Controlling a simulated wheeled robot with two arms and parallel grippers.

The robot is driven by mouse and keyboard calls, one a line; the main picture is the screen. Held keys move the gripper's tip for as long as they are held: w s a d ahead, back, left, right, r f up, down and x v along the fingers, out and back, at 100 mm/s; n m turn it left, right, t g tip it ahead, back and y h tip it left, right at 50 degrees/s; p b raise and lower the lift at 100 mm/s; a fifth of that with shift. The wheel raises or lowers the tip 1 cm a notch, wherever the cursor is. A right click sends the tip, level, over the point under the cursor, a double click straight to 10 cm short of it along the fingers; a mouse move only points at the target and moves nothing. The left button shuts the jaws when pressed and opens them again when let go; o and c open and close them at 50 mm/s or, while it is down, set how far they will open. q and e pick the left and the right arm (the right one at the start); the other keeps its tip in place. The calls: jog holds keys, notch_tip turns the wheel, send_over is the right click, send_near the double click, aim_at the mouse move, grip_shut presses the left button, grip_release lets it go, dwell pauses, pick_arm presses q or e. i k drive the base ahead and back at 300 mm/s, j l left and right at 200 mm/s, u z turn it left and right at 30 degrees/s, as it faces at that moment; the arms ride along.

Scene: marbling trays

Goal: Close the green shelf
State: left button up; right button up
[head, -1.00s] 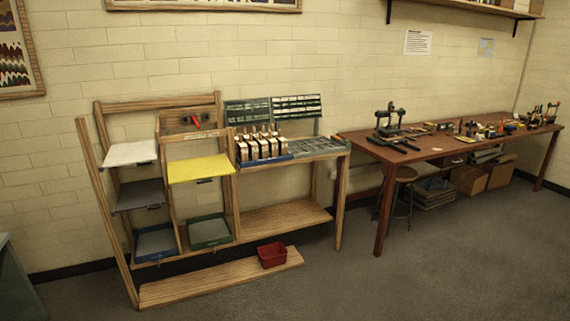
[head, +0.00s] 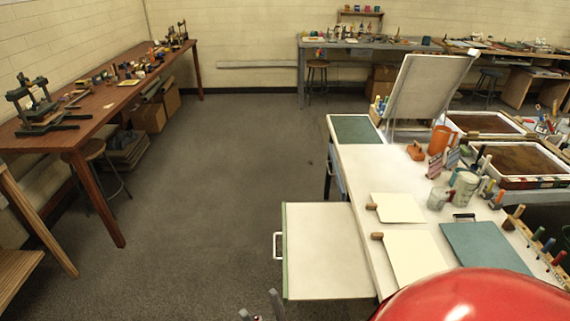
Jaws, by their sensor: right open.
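A flat shelf (head: 328,252) with a pale top and thin green edges sticks out to the left from the white worktable. It is pulled out over the floor in the head view. A white bar handle (head: 277,246) stands on its left edge. My right gripper (head: 262,308) shows only at the bottom edge of the head view, its two grey fingertips apart and nothing seen between them. It is in front of the shelf's near left corner, apart from the handle in the picture. My left gripper is not in view.
A brown workbench (head: 100,105) with a stool stands at the left wall. The grey floor (head: 210,190) left of the shelf is clear.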

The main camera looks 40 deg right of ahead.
aim_at(324, 258)
jog(key=i+j+z, duration=0.15)
jog(key=z, duration=0.25)
jog(key=i+j+z, duration=0.25)
jog(key=z, duration=0.2)
jog(key=i+j+z, duration=0.25)
jog(key=z, duration=0.15)
jog(key=i+j+z, duration=0.1)
jog(key=j+z, duration=0.3)
jog(key=i+j+z, duration=0.6)
jog(key=k+l, duration=0.05)
jog(key=l, duration=0.05)
